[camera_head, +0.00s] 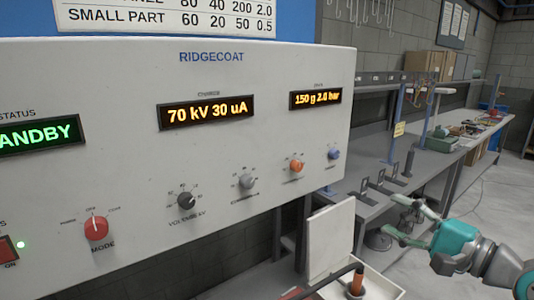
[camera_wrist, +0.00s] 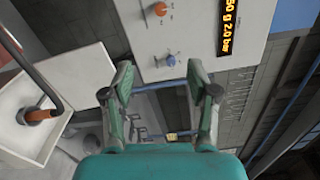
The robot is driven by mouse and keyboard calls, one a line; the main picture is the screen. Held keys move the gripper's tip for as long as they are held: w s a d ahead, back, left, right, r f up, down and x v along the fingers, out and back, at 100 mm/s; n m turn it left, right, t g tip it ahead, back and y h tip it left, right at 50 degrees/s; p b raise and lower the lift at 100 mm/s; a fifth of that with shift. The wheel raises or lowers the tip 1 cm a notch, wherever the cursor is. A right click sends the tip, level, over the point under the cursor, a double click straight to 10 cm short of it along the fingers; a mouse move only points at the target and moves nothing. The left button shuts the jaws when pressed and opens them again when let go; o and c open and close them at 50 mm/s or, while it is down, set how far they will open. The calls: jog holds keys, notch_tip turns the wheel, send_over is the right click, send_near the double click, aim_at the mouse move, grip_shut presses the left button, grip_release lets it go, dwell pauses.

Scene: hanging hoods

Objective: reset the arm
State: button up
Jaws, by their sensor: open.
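My gripper (camera_head: 408,222) is at the lower right of the head view, held in free air to the right of the control panel (camera_head: 130,150). Its two green fingers are spread apart with nothing between them. In the wrist view my gripper (camera_wrist: 160,85) also shows open and empty. The panel's lower edge and its blue knob (camera_wrist: 171,60) lie beyond the fingertips, apart from them. The orange knob (camera_head: 296,166), grey knob (camera_head: 247,181), dark knob (camera_head: 187,200) and red mode knob (camera_head: 96,228) are on the panel face.
An open white box (camera_head: 388,286) with an orange-and-black handled tool (camera_head: 357,282) sits below the panel. Bare floor (camera_head: 505,200) lies to the right.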

notch_tip(320, 180, down, 18)
jog(key=s+a+m+t+h, duration=0.2)
jog(key=h, duration=0.3)
jog(key=s+a+f+n+h, duration=0.2)
jog(key=s+f+h, duration=0.2)
jog(key=s+f, duration=0.8)
jog(key=s+a+f+n+g+h, duration=0.15)
jog(key=s+f+n, duration=0.4)
jog(key=s, duration=0.85)
jog(key=s+a+r+n, duration=0.1)
jog(key=s+n, duration=0.6)
jog(key=s, duration=0.8)
jog(key=shift+s+a+r, duration=0.25)
jog(key=shift+a, duration=0.15)
